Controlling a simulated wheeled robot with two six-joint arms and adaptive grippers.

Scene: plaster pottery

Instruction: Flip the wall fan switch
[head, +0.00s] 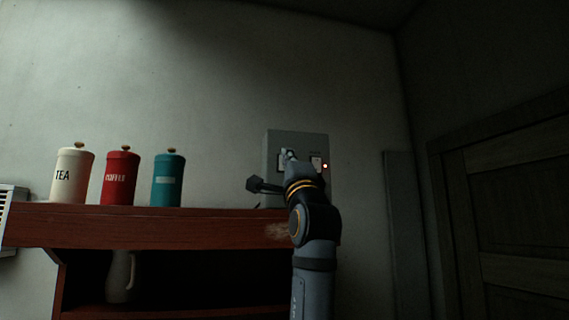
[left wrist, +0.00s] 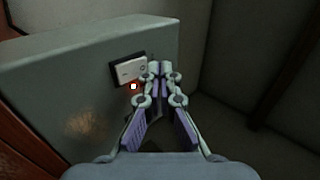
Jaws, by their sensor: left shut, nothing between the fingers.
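A grey switch box (head: 272,142) is mounted on the wall, above the right end of the shelf. It carries a pale switch (head: 316,162) with a small glowing orange-red light (head: 325,166) to its right. In the left wrist view, a white switch in a dark frame (left wrist: 128,69) shows on the box face (left wrist: 70,85), with a bright light (left wrist: 133,87) below it. My left gripper (head: 290,155) is in front of the box and hides part of its face. Its fingertips (left wrist: 160,68) are shut and empty beside the framed switch; I cannot tell whether they touch it. My right gripper is not in view.
A red-brown wooden shelf (head: 150,228) holds a cream tea canister (head: 72,178), a red coffee canister (head: 120,178) and a teal canister (head: 167,180). A pitcher (head: 121,277) stands underneath. A dark wooden door (head: 510,220) is at the right.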

